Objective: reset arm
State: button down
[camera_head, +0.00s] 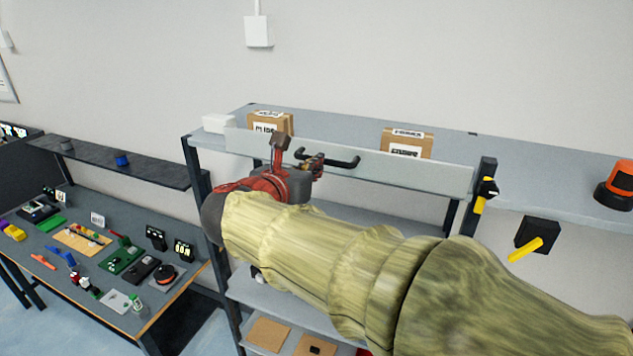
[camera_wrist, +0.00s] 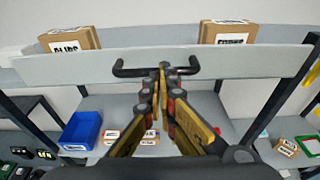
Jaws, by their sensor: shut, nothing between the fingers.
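My gripper (camera_wrist: 163,72) is shut and empty in the wrist view, with its fingertips together in front of a black bar handle (camera_wrist: 135,70) on a pale grey panel (camera_wrist: 60,68). I cannot tell whether the fingertips touch the handle. In the head view my gripper (camera_head: 315,162) is at the front of the shelf unit, beside the same handle (camera_head: 345,163). My arm stretches in from the lower right and hides part of the shelf behind it.
Two labelled cardboard boxes (camera_head: 270,122) (camera_head: 407,143) stand on the top shelf (camera_head: 365,131). Black and yellow switches (camera_head: 535,236) and a red-orange button (camera_head: 620,180) are at right. A cluttered workbench (camera_head: 205,268) is at left.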

notch_tip(320, 180, up, 4)
jog(key=s, duration=0.2)
jog(key=s+d+f+m+g+y+b, duration=0.1)
jog(key=s+f+m+g, duration=0.2)
jog(key=f, duration=0.4)
jog(key=s+d+f+m+g+y+b, duration=0.1)
jog(key=s+f+m, duration=0.2)
jog(key=f+m, duration=0.3)
jog(key=s+d+f+m+g+b, duration=0.1)
jog(key=s+f+m+g, duration=0.2)
jog(key=f, duration=0.4)
jog(key=s+d+f+m+y+b, duration=0.1)
jog(key=s+d+f+m+b, duration=0.5)
jog(key=f, duration=0.4)
jog(key=s+d+f+m+g+y+b, duration=0.1)
jog(key=s+d+f+m+b, duration=0.5)
jog(key=f+b, duration=0.3)
jog(key=s+d+f+m+g+y+b, duration=0.1)
jog(key=s+d+f+m+b, duration=0.5)
jog(key=f, duration=0.6)
jog(key=shift+s+d+m+y+b, duration=0.3)
jog(key=shift+s+d+m+b, duration=0.1)
jog(key=shift+s+m+b, duration=0.65)
jog(key=c, duration=2.6)
grip_release()
